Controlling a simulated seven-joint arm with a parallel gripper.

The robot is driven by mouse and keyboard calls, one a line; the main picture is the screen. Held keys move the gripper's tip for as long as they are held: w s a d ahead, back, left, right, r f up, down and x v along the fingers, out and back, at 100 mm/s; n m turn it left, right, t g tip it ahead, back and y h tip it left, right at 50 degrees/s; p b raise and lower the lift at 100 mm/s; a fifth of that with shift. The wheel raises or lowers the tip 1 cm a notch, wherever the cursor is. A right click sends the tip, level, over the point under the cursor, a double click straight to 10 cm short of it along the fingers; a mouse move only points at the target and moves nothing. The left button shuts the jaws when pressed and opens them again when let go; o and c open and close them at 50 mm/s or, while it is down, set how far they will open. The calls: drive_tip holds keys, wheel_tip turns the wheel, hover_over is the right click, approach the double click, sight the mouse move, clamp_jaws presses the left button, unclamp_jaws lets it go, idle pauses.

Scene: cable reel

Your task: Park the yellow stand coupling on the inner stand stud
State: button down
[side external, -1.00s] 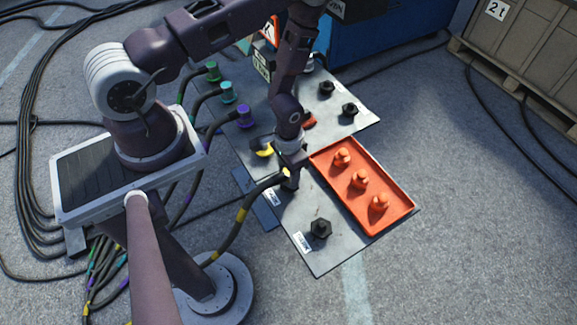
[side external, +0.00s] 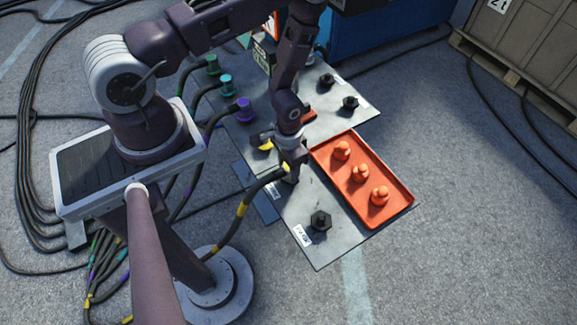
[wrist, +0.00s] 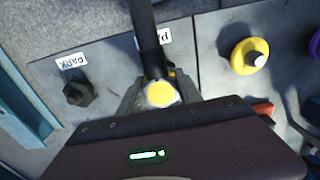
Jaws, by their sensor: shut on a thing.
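My gripper (side external: 289,165) is shut on the yellow stand coupling (wrist: 161,94), whose round yellow face shows between the jaws in the wrist view. Its black cable (side external: 243,200) with yellow bands runs down left in the side view. The coupling is over the plate by the inner PARK label (side external: 272,189). The inner stand stud is hidden by my gripper and the coupling, so I cannot tell whether they touch. The other stand stud (side external: 321,221), black and hexagonal, stands bare near the front; it also shows in the wrist view (wrist: 79,92).
A yellow round fitting (wrist: 249,56) with a pale centre is beside my gripper. An orange tray (side external: 398,213) holds orange caps (side external: 360,173). Green, teal and purple couplings (side external: 244,109) with cables stand behind left. Two black studs (side external: 350,103) are at the back right.

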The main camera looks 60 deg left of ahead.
drive_tip(key=c, duration=0.7)
unclamp_jaws()
drive_tip(key=shift+f, duration=0.1)
wheel_tip(320, 180, up, 7)
drive_tip(key=shift+f, duration=0.1)
